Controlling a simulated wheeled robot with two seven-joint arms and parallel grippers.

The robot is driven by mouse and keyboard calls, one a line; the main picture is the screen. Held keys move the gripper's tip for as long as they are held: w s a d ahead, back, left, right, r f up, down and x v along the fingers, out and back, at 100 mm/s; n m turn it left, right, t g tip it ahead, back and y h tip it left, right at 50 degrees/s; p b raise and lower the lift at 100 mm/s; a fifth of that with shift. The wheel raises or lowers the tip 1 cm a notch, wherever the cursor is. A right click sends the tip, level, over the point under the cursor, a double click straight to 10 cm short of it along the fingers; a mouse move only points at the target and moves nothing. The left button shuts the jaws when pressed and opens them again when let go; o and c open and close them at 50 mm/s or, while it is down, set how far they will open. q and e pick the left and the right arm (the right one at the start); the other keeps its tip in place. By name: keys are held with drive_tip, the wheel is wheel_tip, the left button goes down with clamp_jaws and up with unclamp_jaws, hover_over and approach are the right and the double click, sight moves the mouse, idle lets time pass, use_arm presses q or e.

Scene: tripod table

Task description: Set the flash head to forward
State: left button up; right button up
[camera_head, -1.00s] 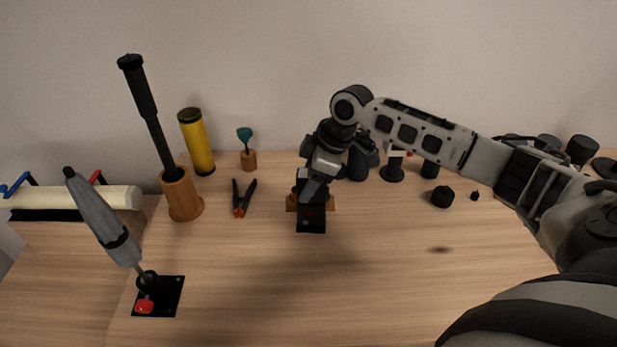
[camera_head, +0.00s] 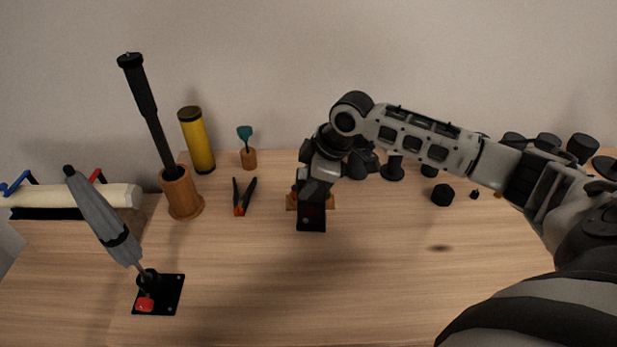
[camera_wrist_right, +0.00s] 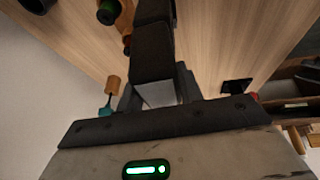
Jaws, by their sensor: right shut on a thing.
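The flash, a black upright unit (camera_head: 311,218), stands on the table near the middle of the head view, in front of a small wooden piece. My right gripper (camera_head: 314,188) comes down from above and is shut on its upper part, the flash head. The gripper hides most of the head, so its angle is hard to tell there. In the right wrist view the dark flash head (camera_wrist_right: 152,63) sits between the fingers of my right gripper (camera_wrist_right: 160,92), with a pale face towards the palm. My left gripper is not in view.
A closed grey umbrella (camera_head: 100,215) leans up from a black plate at the left. A wooden holder (camera_head: 182,192) with a black pole, a yellow tube (camera_head: 197,140) and a clamp (camera_head: 243,197) stand left of the flash. Black parts (camera_head: 442,195) lie right.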

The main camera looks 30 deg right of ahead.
sight(312, 210)
drive_tip(key=t+h, duration=0.1)
drive_tip(key=s+a+t, duration=0.1)
drive_tip(key=shift+s+f+n+t+h, duration=0.15)
drive_tip(key=shift+f+n+t+h, duration=0.05)
drive_tip(key=shift+n+t+h, duration=0.2)
use_arm(q)
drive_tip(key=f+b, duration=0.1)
drive_tip(key=b, duration=0.2)
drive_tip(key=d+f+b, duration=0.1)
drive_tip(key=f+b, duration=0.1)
drive_tip(key=b, duration=0.2)
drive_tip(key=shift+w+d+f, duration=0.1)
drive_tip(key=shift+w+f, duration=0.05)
use_arm(e)
drive_tip(key=t+h, duration=0.1)
drive_tip(key=t, duration=0.1)
drive_tip(key=s+a+f+n+t+h, duration=0.1)
drive_tip(key=t, duration=0.1)
drive_tip(key=s+f+n+t+h, duration=0.1)
drive_tip(key=t, duration=0.2)
drive_tip(key=shift+a+f+h, duration=0.15)
drive_tip(key=shift+a+h, duration=0.1)
drive_tip(key=shift+h, duration=0.15)
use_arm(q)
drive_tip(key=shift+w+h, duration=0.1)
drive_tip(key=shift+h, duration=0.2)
use_arm(e)
drive_tip(key=o, duration=1)
